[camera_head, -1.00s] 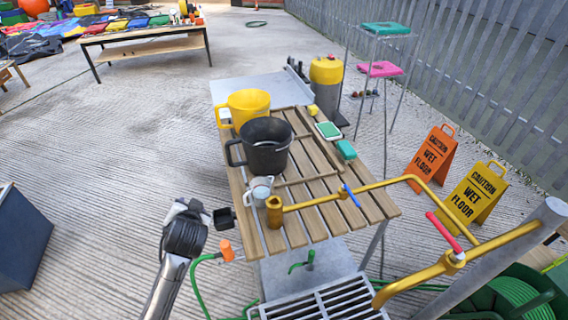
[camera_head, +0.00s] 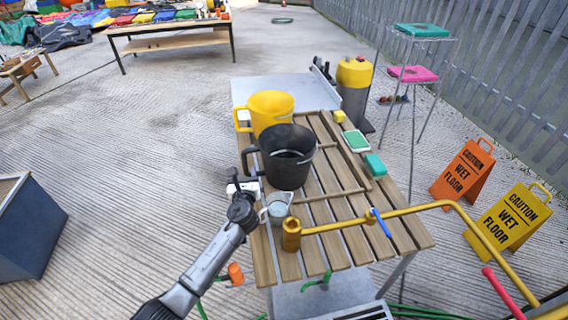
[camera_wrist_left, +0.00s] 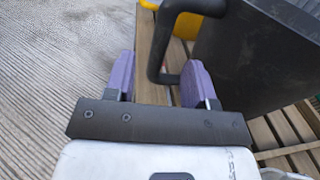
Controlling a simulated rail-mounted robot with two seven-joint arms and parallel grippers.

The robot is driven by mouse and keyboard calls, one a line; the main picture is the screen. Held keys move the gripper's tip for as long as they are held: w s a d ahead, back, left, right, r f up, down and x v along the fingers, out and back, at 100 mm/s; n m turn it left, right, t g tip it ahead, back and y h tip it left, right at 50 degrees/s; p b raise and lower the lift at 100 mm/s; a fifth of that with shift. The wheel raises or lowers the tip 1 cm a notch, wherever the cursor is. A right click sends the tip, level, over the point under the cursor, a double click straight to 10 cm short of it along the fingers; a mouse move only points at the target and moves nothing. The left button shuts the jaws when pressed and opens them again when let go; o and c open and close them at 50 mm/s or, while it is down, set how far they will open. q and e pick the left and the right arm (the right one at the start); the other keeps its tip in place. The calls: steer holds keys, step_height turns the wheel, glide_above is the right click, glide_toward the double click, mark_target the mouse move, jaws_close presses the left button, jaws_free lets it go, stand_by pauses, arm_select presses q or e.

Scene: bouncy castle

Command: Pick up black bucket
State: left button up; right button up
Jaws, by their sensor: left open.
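The black bucket (camera_head: 290,160) stands upright on the slatted wooden table (camera_head: 345,245), with its handle on its left side. In the left wrist view, the bucket (camera_wrist_left: 265,50) fills the upper right. My left gripper (camera_head: 250,178) is at the handle side of the bucket. In the left wrist view, the fingers of my left gripper (camera_wrist_left: 160,82) are open, with the lower part of the black handle (camera_wrist_left: 160,45) between or just beyond them. Whether they touch it cannot be told. My right gripper is not in view.
A yellow bucket (camera_head: 270,108) stands right behind the black one. A small clear jug (camera_head: 277,207) is close in front. A brass pipe (camera_head: 340,224) crosses the table's front. A green-white sponge (camera_head: 356,141) and a teal block (camera_head: 375,165) lie to the right.

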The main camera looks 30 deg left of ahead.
mark_target(244, 164)
arm_select(q)
steer(key=shift+w+a+f+b, duration=0.15)
steer(key=shift+w+f+b, duration=0.1)
steer(key=shift+b, duration=0.1)
steer(key=shift+b+x, duration=0.8)
steer(key=shift+x, duration=0.2)
steer(key=b+x, duration=0.3)
steer(key=shift+w+a+b, duration=0.1)
steer(key=shift+b, duration=0.25)
steer(key=shift+w+a+r+b, duration=0.2)
steer(key=shift+w+a+b, duration=0.35)
steer(key=shift+w, duration=0.15)
steer(key=shift+d, duration=0.1)
steer(key=shift+c, duration=0.3)
jaws_close()
steer(key=shift+r, duration=0.1)
